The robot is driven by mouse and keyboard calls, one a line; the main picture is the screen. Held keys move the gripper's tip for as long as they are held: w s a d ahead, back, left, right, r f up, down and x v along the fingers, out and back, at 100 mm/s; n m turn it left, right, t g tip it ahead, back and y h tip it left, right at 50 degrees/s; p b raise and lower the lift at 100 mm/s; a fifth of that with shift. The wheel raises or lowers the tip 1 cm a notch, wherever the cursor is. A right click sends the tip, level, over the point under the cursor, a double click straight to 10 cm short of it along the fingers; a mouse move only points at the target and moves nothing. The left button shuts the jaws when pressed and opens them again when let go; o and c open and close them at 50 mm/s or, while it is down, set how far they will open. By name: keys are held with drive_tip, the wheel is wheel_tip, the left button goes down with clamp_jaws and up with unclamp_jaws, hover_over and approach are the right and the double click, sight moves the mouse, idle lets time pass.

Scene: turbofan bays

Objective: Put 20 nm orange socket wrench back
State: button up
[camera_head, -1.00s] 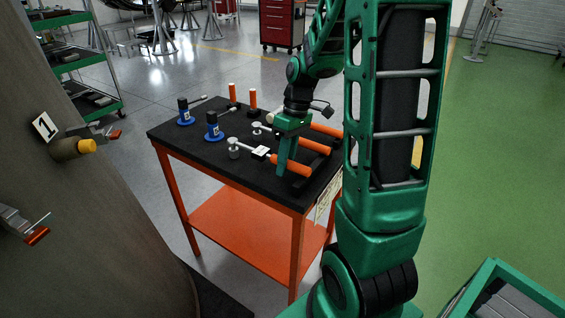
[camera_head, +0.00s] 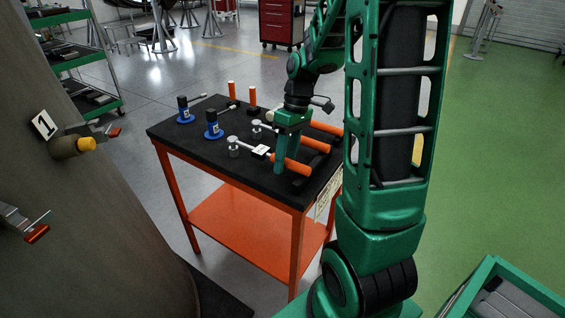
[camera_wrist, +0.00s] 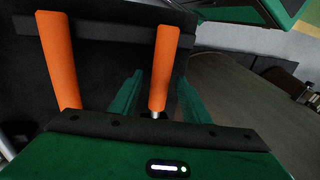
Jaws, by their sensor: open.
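Orange-handled socket wrenches lie on the black-topped cart (camera_head: 215,165). The nearest wrench (camera_head: 291,166) has a silver head at its left end and a white tag on its shaft; the tag is too small to read. A second wrench (camera_head: 314,145) and a third (camera_head: 327,128) lie behind it. My gripper (camera_head: 283,168) points down at the nearest wrench's handle. In the wrist view, my open gripper (camera_wrist: 158,98) has a finger on each side of one orange handle (camera_wrist: 163,60), with gaps beside it. Another orange handle (camera_wrist: 57,60) lies outside the fingers, to the left.
A large curved casing (camera_head: 90,220) stands at left. A green shelf rack (camera_head: 75,60) and a red cabinet (camera_head: 282,22) are behind.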

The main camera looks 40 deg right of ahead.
drive_tip(key=v, duration=0.9)
drive_tip(key=shift+r, duration=0.35)
drive_tip(key=shift+w, duration=0.1)
drive_tip(key=s+a+f+m+h, duration=0.1)
drive_tip(key=s+m, duration=0.4)
drive_tip(key=s, duration=0.5)
drive_tip(key=s+a+f+m+h, duration=0.1)
drive_tip(key=s+m, duration=0.4)
drive_tip(key=s, duration=0.6)
drive_tip(key=shift+a+f+h, duration=0.4)
drive_tip(key=shift+a+f, duration=0.1)
drive_tip(key=shift+f, duration=0.25)
drive_tip(key=shift+s+t, duration=0.1)
drive_tip(key=shift+t, duration=0.2)
drive_tip(key=shift+w+f, duration=0.25)
drive_tip(key=shift+w, duration=0.35)
